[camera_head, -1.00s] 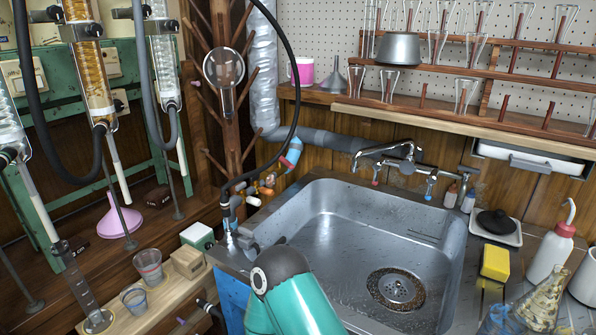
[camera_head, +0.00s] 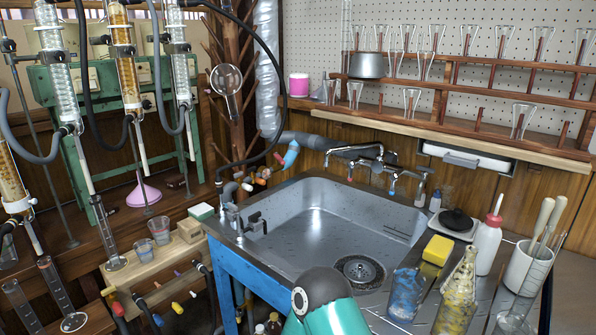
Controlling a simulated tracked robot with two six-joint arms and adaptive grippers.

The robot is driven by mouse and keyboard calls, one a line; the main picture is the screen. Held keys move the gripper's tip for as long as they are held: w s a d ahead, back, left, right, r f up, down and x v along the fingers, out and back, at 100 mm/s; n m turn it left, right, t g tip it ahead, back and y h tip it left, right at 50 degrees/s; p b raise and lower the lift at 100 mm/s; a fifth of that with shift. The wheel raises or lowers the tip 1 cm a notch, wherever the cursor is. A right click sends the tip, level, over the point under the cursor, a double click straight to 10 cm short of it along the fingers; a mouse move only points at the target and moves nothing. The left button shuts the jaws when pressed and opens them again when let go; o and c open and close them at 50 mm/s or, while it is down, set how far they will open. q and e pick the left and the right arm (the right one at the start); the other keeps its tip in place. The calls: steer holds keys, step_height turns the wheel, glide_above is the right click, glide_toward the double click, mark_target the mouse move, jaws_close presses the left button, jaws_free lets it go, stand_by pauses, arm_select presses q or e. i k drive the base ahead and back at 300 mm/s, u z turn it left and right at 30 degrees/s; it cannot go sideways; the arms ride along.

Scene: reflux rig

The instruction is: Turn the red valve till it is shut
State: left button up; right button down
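Several small coloured valve handles show, and I cannot tell for sure which one is the red valve. A small red handle (camera_head: 117,308) is at the lower left, below the wooden bench edge. An orange-red handle (camera_head: 262,181) sits among the pipes behind the sink's left corner. A red-marked tap handle (camera_head: 350,178) is on the wall faucet. They are too small to tell how far they are turned. One teal arm of mine with a dark joint rises at the bottom centre, in front of the sink. Neither gripper's fingers can be made out.
The steel sink (camera_head: 300,238) is empty. A yellow sponge (camera_head: 437,250), a wash bottle (camera_head: 488,243) and glassware stand to its right. Glass condensers (camera_head: 125,65) and hoses hang at the left. Yellow (camera_head: 177,307) and blue (camera_head: 158,320) handles sit below the bench.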

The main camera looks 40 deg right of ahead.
mark_target(281, 161)
steer(key=z, duration=0.3)
steer(key=i, duration=0.95)
